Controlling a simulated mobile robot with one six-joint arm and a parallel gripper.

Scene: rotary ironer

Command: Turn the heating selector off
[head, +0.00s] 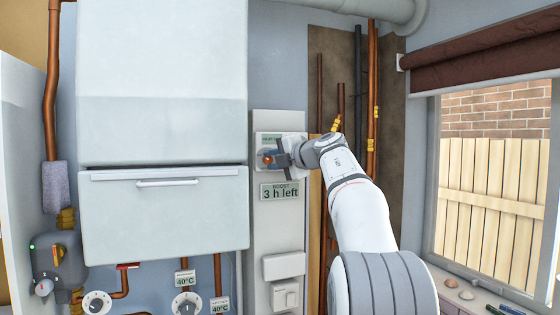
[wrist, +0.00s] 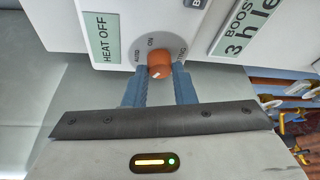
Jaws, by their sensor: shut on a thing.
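In the head view the knob (head: 267,158) is partly hidden by my gripper (head: 277,157). My gripper (wrist: 160,72) is shut on the knob, with one blue finger on each side. A small pale mark shows on the knob; its setting is not clear. The green display (wrist: 103,37) beside the dial reads HEAT OFF.
A BOOST display (head: 281,191) below the selector reads 3 h left. A white boiler (head: 163,210) stands close on the left. Copper pipes (head: 372,100) run up the wall to the right. Dials and valves sit at lower left.

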